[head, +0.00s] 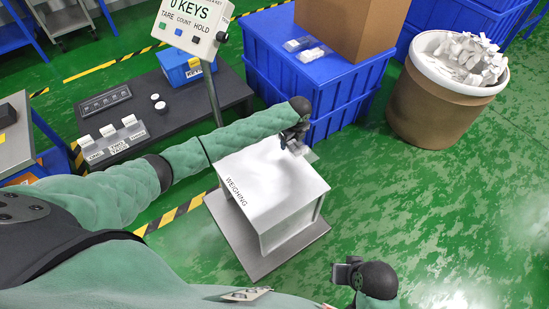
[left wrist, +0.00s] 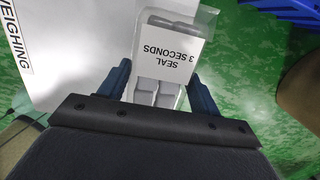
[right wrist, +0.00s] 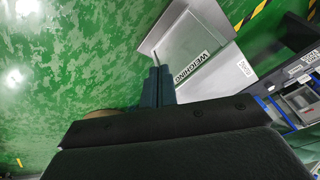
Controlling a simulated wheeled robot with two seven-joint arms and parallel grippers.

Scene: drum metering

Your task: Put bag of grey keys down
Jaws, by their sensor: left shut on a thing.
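My left gripper (head: 297,140) is shut on a clear bag of grey keys (head: 304,155). In the left wrist view the bag (left wrist: 165,75) lies between the two fingers (left wrist: 160,88), with a white label reading "SEAL 3 SECONDS" and grey keys showing below it. The bag is over the far right part of the white stand (head: 262,190) marked WEIGHING; I cannot tell whether it touches the top. My right gripper (head: 345,272) is away from the stand at the lower right. In the right wrist view its fingers (right wrist: 160,84) are together and empty.
A display (head: 190,22) reads 0 KEYS. Blue crates (head: 325,95) behind the stand carry a cardboard box (head: 350,22) and small bags (head: 304,45). A brown drum (head: 435,105) of pale pieces stands at right. A dark bench (head: 130,115) is at left. Green floor is clear at right.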

